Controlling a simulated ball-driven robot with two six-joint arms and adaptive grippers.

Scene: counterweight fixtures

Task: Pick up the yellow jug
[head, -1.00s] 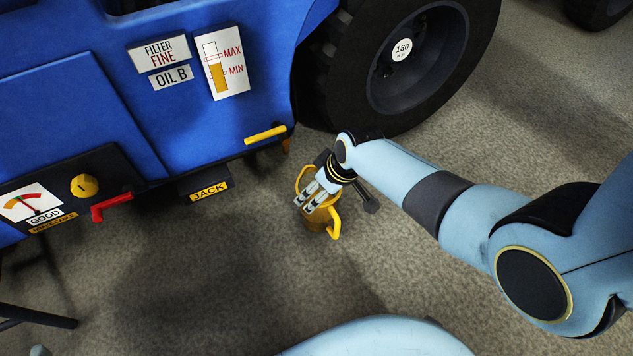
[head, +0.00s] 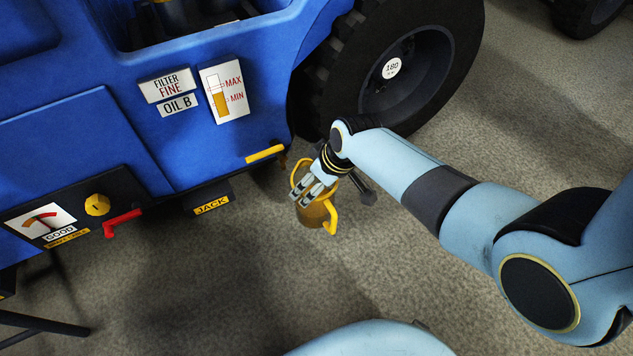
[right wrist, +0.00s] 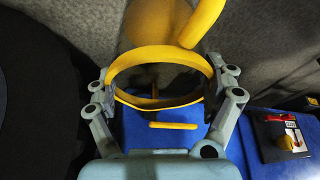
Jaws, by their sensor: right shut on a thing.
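The yellow jug (head: 317,211) is in the middle of the head view, beside the blue vehicle, with its spout or handle on its lower right side. My right gripper (head: 308,190) is shut on the jug near its top and covers part of it. In the right wrist view the jug's yellow rim band (right wrist: 158,60) lies between the two fingers of the right gripper (right wrist: 160,88). From these views I cannot tell how far the jug is above the floor. My left gripper is not in view.
The blue vehicle (head: 90,110) fills the left, with a red lever (head: 122,222), a yellow bar handle (head: 265,154) and a JACK label (head: 211,205). A big black tyre (head: 335,75) stands behind the jug. Bare floor (head: 440,240) lies in front and right.

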